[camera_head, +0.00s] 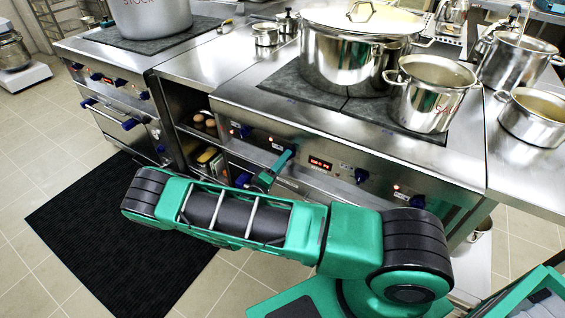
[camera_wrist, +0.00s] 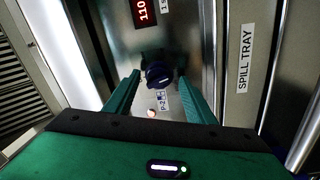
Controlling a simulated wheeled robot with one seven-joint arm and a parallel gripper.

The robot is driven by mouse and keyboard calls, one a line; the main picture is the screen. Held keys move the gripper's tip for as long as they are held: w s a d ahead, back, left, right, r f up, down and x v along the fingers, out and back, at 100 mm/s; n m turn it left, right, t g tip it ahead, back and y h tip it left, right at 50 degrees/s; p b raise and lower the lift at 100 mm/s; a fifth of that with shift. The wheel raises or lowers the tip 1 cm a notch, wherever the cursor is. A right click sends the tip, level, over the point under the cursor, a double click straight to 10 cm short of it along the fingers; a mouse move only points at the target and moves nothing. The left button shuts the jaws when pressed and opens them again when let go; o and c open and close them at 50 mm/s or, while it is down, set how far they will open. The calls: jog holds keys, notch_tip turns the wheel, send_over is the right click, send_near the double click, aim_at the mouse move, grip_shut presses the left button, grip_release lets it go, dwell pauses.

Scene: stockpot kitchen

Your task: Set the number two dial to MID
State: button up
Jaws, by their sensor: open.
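In the wrist view a dark blue dial (camera_wrist: 158,74) sits on the steel front panel, next to a label (camera_wrist: 161,100) that seems to read P-2. My gripper (camera_wrist: 158,78) is open, with one green finger on each side of this dial. Contact between the fingers and the dial cannot be made out. The dial's setting and any MID mark are not readable. In the head view my gripper (camera_head: 287,156) is at the range's front panel, left of a red display (camera_head: 320,163), and hides most of the dial there.
Other blue dials show on the panel, at left (camera_head: 240,131), right (camera_head: 361,175) and far right (camera_head: 417,201). A large stockpot (camera_head: 342,62) and a smaller pot (camera_head: 428,105) stand on the cooktop above. A SPILL TRAY label (camera_wrist: 245,58) is right of my fingers.

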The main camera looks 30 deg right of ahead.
jog(key=v, duration=1)
jog(key=shift+d, duration=0.1)
jog(key=s+d+r+m+g+y, duration=0.4)
jog(key=d+r+m+g+y, duration=0.15)
jog(key=r+g+y, duration=0.45)
jog(key=s+r+n+t+y, duration=0.15)
jog(key=s+r, duration=0.25)
jog(key=r, duration=0.4)
jog(key=s+a+r+t+y, duration=0.1)
jog(key=s+r+t+y, duration=0.2)
jog(key=r, duration=0.4)
jog(key=s+r+n+y, duration=0.1)
jog(key=s+r+y, duration=0.1)
jog(key=s+r, duration=0.45)
jog(key=s+d+m+g, duration=0.2)
jog(key=s+d+m, duration=0.1)
jog(key=s+d, duration=0.2)
jog(key=s+d+f+m+g, duration=0.1)
jog(key=s+d, duration=0.4)
jog(key=s, duration=0.5)
jog(key=shift+d+m+g, duration=0.4)
jog(key=shift+m+g, duration=0.35)
jog(key=shift+m, duration=0.35)
